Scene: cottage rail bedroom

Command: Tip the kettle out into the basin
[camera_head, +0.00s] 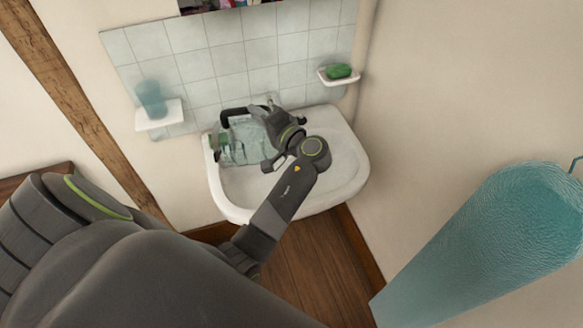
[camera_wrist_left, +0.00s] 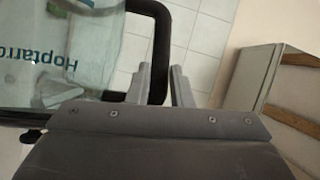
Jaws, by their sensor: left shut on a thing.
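The kettle (camera_head: 245,152) is clear glass with a black handle and hangs over the left part of the white basin (camera_head: 347,165). It looks tilted well over in the head view. My left gripper (camera_head: 262,122) is shut on the kettle's handle. In the left wrist view the two fingers (camera_wrist_left: 164,85) close around the black handle, and the glass body with dark lettering (camera_wrist_left: 85,50) fills the upper left. My arm hides part of the kettle and basin. I cannot tell whether water is inside or running out. My right gripper is not in view.
A tumbler (camera_head: 151,99) stands on a small white shelf (camera_head: 160,119) left of the basin. Green soap (camera_head: 339,71) lies on a dish on the right. The tiled wall is close behind. A teal towel (camera_head: 490,245) hangs at the right.

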